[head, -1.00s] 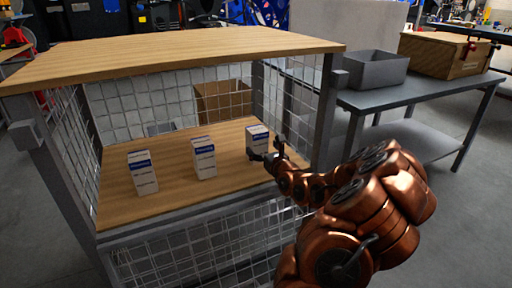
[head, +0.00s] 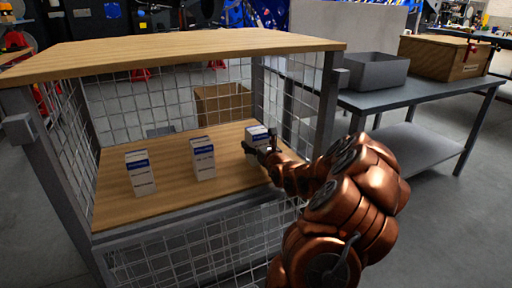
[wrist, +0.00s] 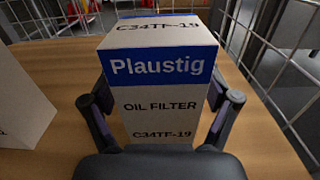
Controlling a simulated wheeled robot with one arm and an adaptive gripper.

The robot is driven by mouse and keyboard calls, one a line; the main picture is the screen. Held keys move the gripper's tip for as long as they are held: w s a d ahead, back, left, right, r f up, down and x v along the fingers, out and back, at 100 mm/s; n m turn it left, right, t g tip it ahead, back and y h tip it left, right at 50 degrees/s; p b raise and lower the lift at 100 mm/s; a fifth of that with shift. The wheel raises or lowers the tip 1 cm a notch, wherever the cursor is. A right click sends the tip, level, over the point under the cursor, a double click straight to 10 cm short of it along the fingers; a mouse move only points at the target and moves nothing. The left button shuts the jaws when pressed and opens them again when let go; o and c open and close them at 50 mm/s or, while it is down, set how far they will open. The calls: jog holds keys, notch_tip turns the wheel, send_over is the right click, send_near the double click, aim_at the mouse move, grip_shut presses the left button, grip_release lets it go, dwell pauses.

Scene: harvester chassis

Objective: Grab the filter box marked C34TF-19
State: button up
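The white and blue filter box marked C34TF-19 (wrist: 160,105) stands upright, centred in the wrist view, with "Plaustig" and "OIL FILTER" on its face. In the head view this box (head: 256,132) is the rightmost of three on the wooden shelf, partly hidden by my gripper (head: 260,150). In the wrist view my gripper (wrist: 160,100) is open, with one finger on each side of the box. The fingertips look apart from its sides.
Two similar boxes, a middle one (head: 203,157) and a left one (head: 140,173), stand on the shelf (head: 172,190). A wooden top (head: 170,48), posts and wire mesh (head: 200,240) enclose it. A side table (head: 420,98) holds a grey bin (head: 372,70) and a wooden crate (head: 445,56).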

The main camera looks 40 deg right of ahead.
jog(key=c, duration=1.3)
jog(key=shift+c, duration=0.2)
